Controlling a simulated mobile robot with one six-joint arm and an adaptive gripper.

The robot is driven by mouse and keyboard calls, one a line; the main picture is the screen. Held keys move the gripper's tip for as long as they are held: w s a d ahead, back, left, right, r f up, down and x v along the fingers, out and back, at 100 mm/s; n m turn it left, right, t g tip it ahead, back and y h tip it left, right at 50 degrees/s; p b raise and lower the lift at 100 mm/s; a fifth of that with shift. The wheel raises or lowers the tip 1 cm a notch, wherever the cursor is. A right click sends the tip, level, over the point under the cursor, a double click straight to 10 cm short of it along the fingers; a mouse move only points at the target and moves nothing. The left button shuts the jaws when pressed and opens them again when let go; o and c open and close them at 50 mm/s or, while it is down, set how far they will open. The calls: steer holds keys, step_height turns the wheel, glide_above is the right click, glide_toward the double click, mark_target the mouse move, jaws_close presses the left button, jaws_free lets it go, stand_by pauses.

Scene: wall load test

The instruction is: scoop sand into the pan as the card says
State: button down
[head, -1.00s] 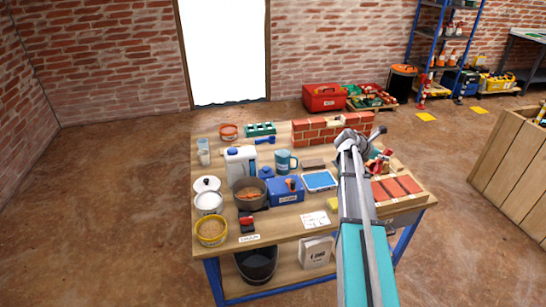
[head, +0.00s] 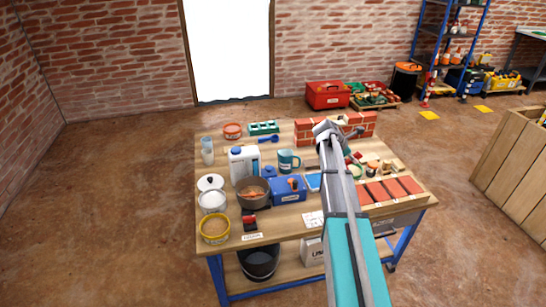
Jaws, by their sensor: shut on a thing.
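A yellow-rimmed tub (head: 214,239) with tan, sand-like fill stands at the table's front left corner. A grey-brown round pan (head: 252,202) stands right of it, with something orange-brown inside. A white card (head: 313,219) with small print, unreadable here, lies at the front middle, beside my arm. My gripper (head: 350,151) is over the right back part of the table, near the brick wall, well away from tub and pan. It is largely hidden by my arm. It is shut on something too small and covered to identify. A blue scoop-like tool (head: 268,139) lies at the back.
A white tub (head: 212,203), a white jug (head: 244,165), a teal mug (head: 288,161) and a blue box (head: 288,190) crowd the left half. A low brick wall (head: 308,131) stands at the back right. Red bricks (head: 393,188) lie at the right front.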

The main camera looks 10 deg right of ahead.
steer(key=w+a+y+p, duration=0.2)
steer(key=a+y, duration=0.2)
steer(key=a, duration=1.1)
steer(key=w+a+y+p, duration=0.2)
steer(key=w+a+y, duration=0.1)
steer(key=a, duration=1.2)
steer(key=shift+w+r+y+p, duration=0.25)
steer(key=shift+y+p, duration=0.15)
steer(key=shift+y, duration=0.4)
steer(key=shift+r, duration=0.15)
step_height(320, 180, up, 12)
steer(key=p, duration=1.2)
